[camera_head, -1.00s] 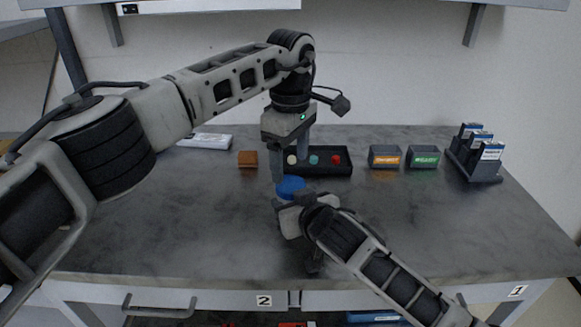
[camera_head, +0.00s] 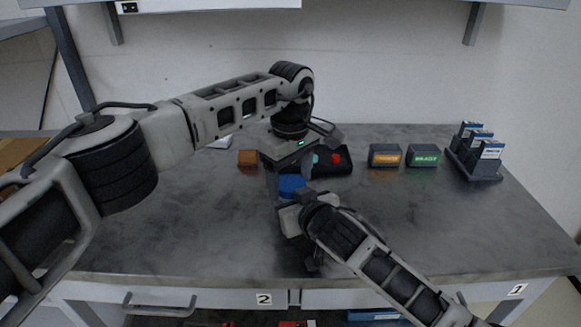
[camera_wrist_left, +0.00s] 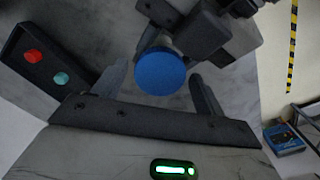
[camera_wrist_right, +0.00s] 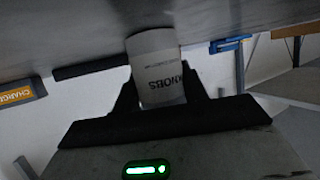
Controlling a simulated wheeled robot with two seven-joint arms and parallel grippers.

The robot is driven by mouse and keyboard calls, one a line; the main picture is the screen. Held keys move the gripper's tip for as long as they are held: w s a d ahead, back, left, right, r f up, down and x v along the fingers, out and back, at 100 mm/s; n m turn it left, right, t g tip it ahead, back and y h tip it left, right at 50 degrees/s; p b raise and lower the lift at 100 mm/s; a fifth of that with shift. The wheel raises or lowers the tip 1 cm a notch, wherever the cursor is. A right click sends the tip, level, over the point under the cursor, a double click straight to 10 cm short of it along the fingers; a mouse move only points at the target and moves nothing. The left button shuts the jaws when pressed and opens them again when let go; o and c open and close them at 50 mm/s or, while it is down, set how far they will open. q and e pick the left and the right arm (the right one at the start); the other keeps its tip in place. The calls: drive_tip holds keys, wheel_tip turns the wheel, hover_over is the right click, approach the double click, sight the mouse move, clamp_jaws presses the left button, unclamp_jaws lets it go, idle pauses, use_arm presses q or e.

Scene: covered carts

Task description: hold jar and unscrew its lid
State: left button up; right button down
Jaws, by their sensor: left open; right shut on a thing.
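The jar's blue lid (camera_head: 291,185) is in the middle of the bench in the head view. It is also large in the left wrist view (camera_wrist_left: 160,72). The pale jar body (camera_wrist_right: 158,72), with the word KNOBS on it, is between the fingers of my right gripper (camera_wrist_right: 160,95), which is shut on it. In the head view the right gripper hides most of the jar body. My left gripper (camera_wrist_left: 165,85) is open and points down over the jar, one finger on each side of the lid. A gap shows between each finger and the lid.
Behind the jar is a black tray (camera_head: 345,168) with coloured knobs; the left wrist view shows a red and a teal one. An orange-brown block (camera_head: 248,158) is left of it. Two labelled bins (camera_head: 385,156) and a rack (camera_head: 483,172) stand right. The front bench is clear.

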use_arm(q)
drive_tip(key=c, duration=1)
drive_tip(key=n, duration=0.3)
drive_tip(key=o, duration=1.1)
drive_tip(key=shift+c, duration=0.2)
drive_tip(key=shift+r, duration=0.15)
